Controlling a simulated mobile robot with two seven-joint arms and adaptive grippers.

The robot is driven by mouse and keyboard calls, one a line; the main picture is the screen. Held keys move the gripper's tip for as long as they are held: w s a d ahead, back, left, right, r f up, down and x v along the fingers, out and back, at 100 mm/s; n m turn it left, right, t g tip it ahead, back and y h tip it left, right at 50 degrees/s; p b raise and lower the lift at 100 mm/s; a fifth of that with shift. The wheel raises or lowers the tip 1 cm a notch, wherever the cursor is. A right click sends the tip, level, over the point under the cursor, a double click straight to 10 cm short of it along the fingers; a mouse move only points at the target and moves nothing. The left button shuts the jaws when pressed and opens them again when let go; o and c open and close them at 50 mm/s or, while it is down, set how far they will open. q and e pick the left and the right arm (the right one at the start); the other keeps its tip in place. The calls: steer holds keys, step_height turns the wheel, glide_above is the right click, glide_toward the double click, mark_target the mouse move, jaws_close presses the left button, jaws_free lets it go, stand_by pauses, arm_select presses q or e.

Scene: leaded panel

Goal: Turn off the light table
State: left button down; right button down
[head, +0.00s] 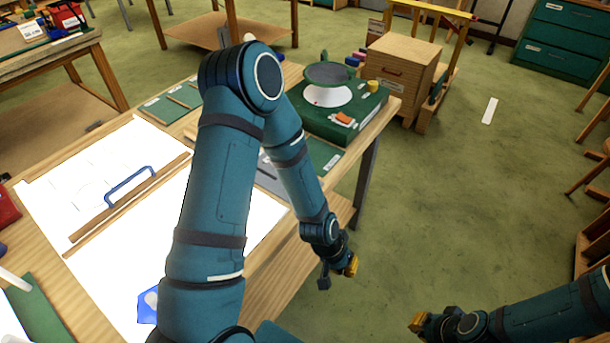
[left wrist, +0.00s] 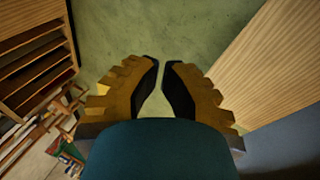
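The light table (head: 60,190) glows bright white at the left of the head view, set in a wooden bench. Its switch cannot be made out; my left arm covers part of the panel. A wooden bar with a blue handle (head: 130,186) lies across it. My left gripper (head: 340,274) hangs beyond the bench's right edge, over the floor. In the left wrist view its fingers (left wrist: 161,75) are nearly together, with only a thin empty gap. My right gripper (head: 418,323) is at the lower right over the floor, apart from the bench; its finger opening is not clear.
A green machine (head: 318,122) with a round disc, an orange switch (head: 345,118) and a yellow knob stands on the bench's far end. A blue piece (head: 148,304) lies near my left arm. A wooden cabinet (head: 400,75) stands behind.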

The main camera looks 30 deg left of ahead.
arm_select(q)
steer(key=w+a+r+p, duration=0.2)
steer(key=w+a+r, duration=0.2)
steer(key=a+r, duration=0.3)
steer(key=w+a+r+m+g+y+p, duration=0.1)
steer(key=w+a+r+p, duration=0.1)
steer(key=w+a+r, duration=0.2)
steer(key=w+a+r+m+g+p, duration=0.1)
steer(key=w+a+r, duration=0.4)
steer(key=a+r, duration=0.6)
step_height(320, 180, up, 3)
steer(key=shift+f+y+p, duration=0.2)
steer(key=shift+y+p, duration=0.1)
steer(key=shift+p, duration=0.4)
steer(key=shift+d+f, duration=0.1)
steer(key=shift+f, duration=0.05)
steer(key=d+f, duration=0.1)
steer(key=f, duration=0.8)
steer(key=d+f, duration=0.1)
steer(key=f, duration=0.3)
steer(key=shift+s+d+f+p, duration=0.15)
steer(key=shift+d+f+p, duration=0.1)
steer(key=shift+d+p, duration=0.05)
steer(key=shift+f, duration=0.1)
